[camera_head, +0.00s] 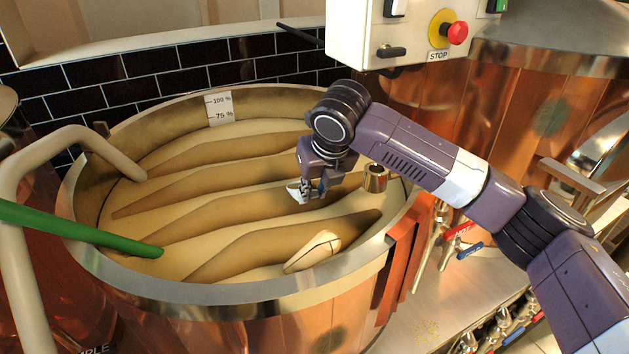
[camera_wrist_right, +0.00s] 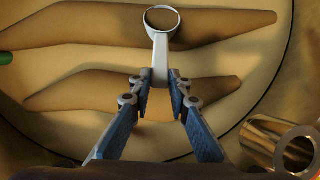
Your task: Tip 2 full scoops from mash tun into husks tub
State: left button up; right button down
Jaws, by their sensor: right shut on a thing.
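The mash tun (camera_head: 230,300) is a large round copper vessel with a steel rim, holding a tan, ridged bed. My right gripper (camera_head: 308,192) is over the bed, right of its middle. In the right wrist view, the right gripper (camera_wrist_right: 160,86) is shut on the pale handle of a scoop (camera_wrist_right: 160,50), whose round end points away from the fingers. I cannot tell whether the scoop holds anything. In the head view the scoop is mostly hidden; a small white part shows beside the fingers. No husks tub is identifiable. My left gripper is out of view.
A green pole (camera_head: 80,232) and a beige pipe (camera_head: 60,140) reach into the tun from the left. A short metal cylinder (camera_head: 375,178) is at its right side. A pale flat piece (camera_head: 312,252) shows near the front. A control box (camera_head: 400,30) hangs behind.

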jog(key=shift+f+b, duration=0.55)
jog(key=shift+f, duration=2.15)
jog(key=shift+r, duration=0.1)
